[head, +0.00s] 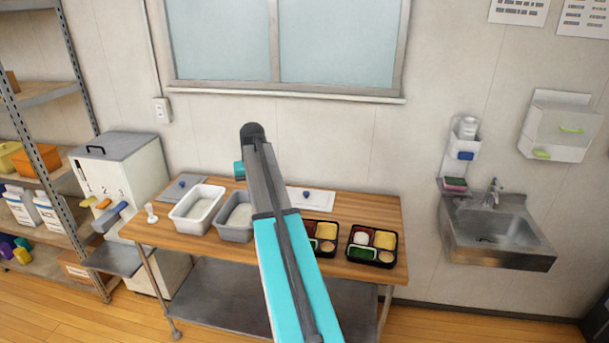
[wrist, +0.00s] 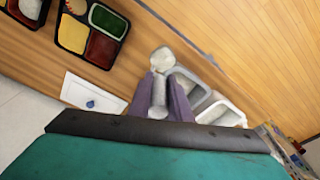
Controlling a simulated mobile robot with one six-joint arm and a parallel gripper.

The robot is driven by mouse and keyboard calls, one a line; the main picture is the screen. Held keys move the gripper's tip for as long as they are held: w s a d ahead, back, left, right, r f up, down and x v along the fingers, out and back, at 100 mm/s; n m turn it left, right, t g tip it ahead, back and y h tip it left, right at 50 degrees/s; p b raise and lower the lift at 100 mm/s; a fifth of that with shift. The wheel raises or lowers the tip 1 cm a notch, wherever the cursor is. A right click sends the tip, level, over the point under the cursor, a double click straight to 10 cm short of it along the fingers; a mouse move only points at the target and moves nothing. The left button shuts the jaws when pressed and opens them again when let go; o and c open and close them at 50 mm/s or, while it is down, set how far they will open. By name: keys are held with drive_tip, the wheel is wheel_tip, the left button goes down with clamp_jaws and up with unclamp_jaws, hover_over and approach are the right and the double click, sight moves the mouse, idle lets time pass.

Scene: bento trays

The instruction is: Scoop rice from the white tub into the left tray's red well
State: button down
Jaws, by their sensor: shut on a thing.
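In the wrist view my gripper (wrist: 160,78) is shut on the handle of a pale scoop (wrist: 162,58). The scoop's bowl points away from me over the table; I cannot tell if rice is in it. The white tub (wrist: 222,114) is at the right of the wrist view; in the head view it (head: 173,215) stands at the table's left and holds something white. The left tray (head: 318,256) is partly hidden by my arm in the head view. Its red well (wrist: 72,36) looks empty in the wrist view. My gripper is hidden in the head view.
A grey tub (head: 222,232) stands beside the white tub. The right tray (head: 350,263) has a white mound in its red well. A white lid (head: 318,203) with a blue knob lies behind. A small white item (head: 151,212) stands left of the tubs.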

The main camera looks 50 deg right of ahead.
drive_tip(key=s+d+r+m+p, duration=0.1)
drive_tip(key=s+d, duration=0.1)
drive_tip(key=d, duration=0.7)
drive_tip(key=s+d+m+p, duration=0.1)
drive_tip(key=s+d, duration=0.2)
drive_tip(key=d, duration=0.6)
drive_tip(key=shift+d+r, duration=0.2)
drive_tip(key=shift+r, duration=0.2)
drive_tip(key=shift+s+a, duration=0.1)
drive_tip(key=shift+f, duration=0.2)
drive_tip(key=s+f+m+t+b, duration=0.1)
drive_tip(key=s+f+t+b, duration=0.7)
drive_tip(key=b, duration=0.5)
drive_tip(key=shift+s+d+f+t, duration=0.2)
drive_tip(key=shift+s+f+t, duration=0.2)
drive_tip(key=shift+f+t, duration=0.3)
